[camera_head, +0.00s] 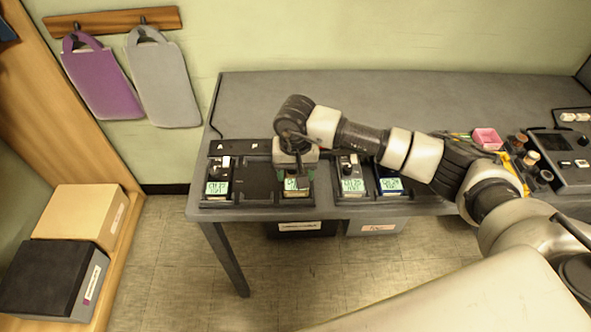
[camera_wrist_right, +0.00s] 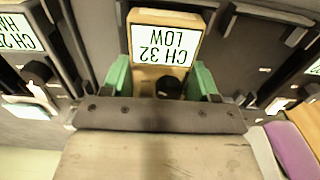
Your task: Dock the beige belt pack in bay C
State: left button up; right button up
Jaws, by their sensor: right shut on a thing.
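The beige belt pack (camera_wrist_right: 163,78), its screen reading CH 32 LOW, sits between the green fingertips of my right gripper (camera_wrist_right: 160,86), which is shut on it. In the head view the pack's lit screen (camera_head: 296,184) shows just below my right gripper (camera_head: 295,172), at the third place from the left in the charger row (camera_head: 258,203). I cannot tell whether the pack is fully seated. Bay labels A and, less clearly, B show at the left; my arm hides the label behind the gripper. The place left of the held pack is empty. My left gripper is not in view.
Other packs with lit screens stand at the far left (camera_head: 217,187) and to the right, one light (camera_head: 351,184) and one dark blue (camera_head: 389,184). Bins are under the table (camera_head: 480,95). A pink box (camera_head: 487,138) and a console (camera_head: 562,145) are at the right.

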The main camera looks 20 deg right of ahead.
jog(key=shift+f+b, duration=0.35)
jog(key=shift+f, duration=0.1)
jog(key=o, duration=1.1)
jog(key=shift+r, duration=0.1)
notch_tip(320, 180, up, 11)
jog(key=shift+f+b, duration=0.1)
jog(key=shift+b, duration=0.5)
